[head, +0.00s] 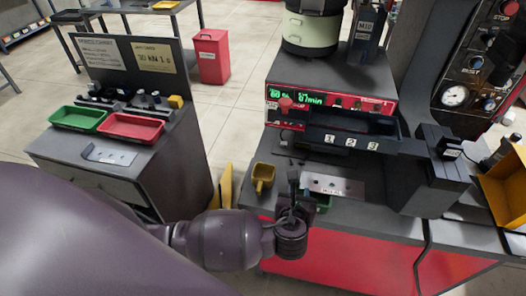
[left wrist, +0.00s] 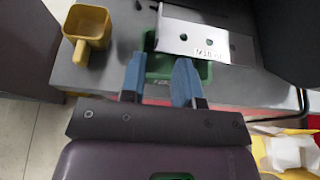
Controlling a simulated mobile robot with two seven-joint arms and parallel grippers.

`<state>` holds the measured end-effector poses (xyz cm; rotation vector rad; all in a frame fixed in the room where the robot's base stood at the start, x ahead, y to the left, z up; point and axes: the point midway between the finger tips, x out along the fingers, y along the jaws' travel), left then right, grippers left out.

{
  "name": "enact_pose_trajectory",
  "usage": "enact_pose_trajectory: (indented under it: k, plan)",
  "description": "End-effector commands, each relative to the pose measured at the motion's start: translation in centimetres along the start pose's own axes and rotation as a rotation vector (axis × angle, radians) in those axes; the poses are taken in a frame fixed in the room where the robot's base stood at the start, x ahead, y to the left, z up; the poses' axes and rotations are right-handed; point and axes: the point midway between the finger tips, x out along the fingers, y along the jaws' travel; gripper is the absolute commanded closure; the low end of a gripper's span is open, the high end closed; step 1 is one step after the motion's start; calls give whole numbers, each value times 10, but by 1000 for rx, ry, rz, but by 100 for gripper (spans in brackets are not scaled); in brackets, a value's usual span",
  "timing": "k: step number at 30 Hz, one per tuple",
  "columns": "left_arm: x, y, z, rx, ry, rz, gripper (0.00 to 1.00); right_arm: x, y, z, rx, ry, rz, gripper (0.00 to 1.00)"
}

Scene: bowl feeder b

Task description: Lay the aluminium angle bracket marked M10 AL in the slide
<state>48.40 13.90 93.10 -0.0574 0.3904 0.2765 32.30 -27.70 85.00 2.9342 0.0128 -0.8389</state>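A silvery aluminium bracket with two holes (left wrist: 200,38) lies across a green tray (left wrist: 160,66) in the left wrist view; its marking reads roughly M10 with the end unclear. It also shows in the head view (head: 335,186). My left gripper (left wrist: 158,68) has blue fingers apart with nothing between them, just short of the bracket and over the tray; in the head view it (head: 295,195) is beside the bracket's left end. A dark trough labelled 1, 2, 3 (head: 365,133) runs behind; whether it is the slide I cannot tell. My right gripper is out of view.
A yellow scoop (head: 263,176) stands left of the bracket. A dark block-shaped unit (head: 437,180) stands to the right, and the feeder's control box (head: 335,103) behind. On the left cabinet are a green bin (head: 80,118), a red bin (head: 130,127) and another metal plate (head: 108,155).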

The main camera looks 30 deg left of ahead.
Motion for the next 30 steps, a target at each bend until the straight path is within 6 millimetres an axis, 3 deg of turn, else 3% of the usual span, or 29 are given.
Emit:
enact_pose_trajectory:
  k: [5, 8, 16, 20, 24, 30]
  plan:
    - [-2, 1, -10, -90, 43, -13, 70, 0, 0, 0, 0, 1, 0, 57]
    - [-6, 3, -26, -291, 127, -31, 70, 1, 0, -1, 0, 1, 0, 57]
    - [-24, 29, -77, -1188, 401, 2, 70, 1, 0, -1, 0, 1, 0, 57]
    - [-34, 55, -94, -1651, 472, 70, 70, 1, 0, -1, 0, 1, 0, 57]
    - [-48, 95, -108, -2144, 483, 151, 70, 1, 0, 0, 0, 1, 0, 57]
    - [-67, 152, -118, -2677, 405, 215, 70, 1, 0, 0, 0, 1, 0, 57]
